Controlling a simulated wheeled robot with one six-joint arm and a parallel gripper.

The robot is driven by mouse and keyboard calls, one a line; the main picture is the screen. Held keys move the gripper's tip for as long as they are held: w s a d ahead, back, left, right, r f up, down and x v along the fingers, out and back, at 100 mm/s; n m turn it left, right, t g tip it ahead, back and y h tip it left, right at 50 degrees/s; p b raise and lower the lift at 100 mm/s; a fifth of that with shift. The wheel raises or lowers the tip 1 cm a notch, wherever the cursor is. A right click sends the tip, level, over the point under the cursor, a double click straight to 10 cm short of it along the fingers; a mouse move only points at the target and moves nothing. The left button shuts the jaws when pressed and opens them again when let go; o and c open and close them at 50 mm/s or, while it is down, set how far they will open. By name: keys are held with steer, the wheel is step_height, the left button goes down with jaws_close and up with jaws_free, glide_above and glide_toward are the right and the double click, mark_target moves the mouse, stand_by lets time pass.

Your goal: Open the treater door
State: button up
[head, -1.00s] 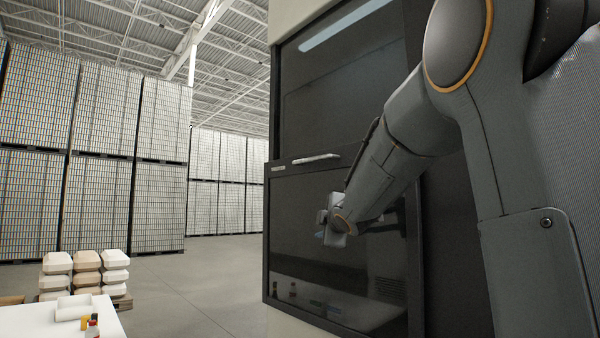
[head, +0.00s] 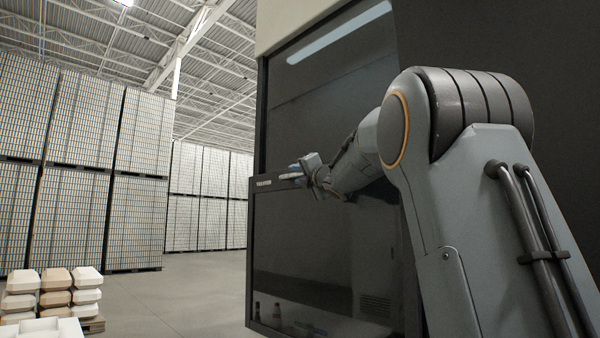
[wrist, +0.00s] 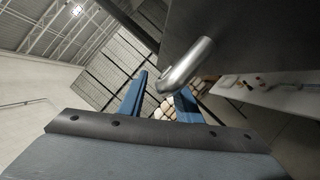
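The treater door (head: 320,245) is the dark glass panel in a black frame on the machine's lower front. It looks shut in the head view. Its handle is on its top edge, largely hidden by my gripper (head: 305,170). In the wrist view the silver handle (wrist: 188,65) is a bent metal bar attached to a dark panel. Its curved end lies at the gap between my gripper's (wrist: 162,86) two blue fingers. The fingers are apart, with a visible gap; I cannot tell whether they touch the handle.
A dark upper window (head: 335,105) sits above the door. A white table (head: 45,329) is at the lower left, with stacked cream and tan blocks (head: 55,292) behind it. Tall can pallets (head: 85,170) stand at the left. The floor (head: 200,285) before the door is clear.

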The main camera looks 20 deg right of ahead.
steer(key=shift+w, duration=0.4)
steer(key=shift+c, duration=0.3)
jaws_close()
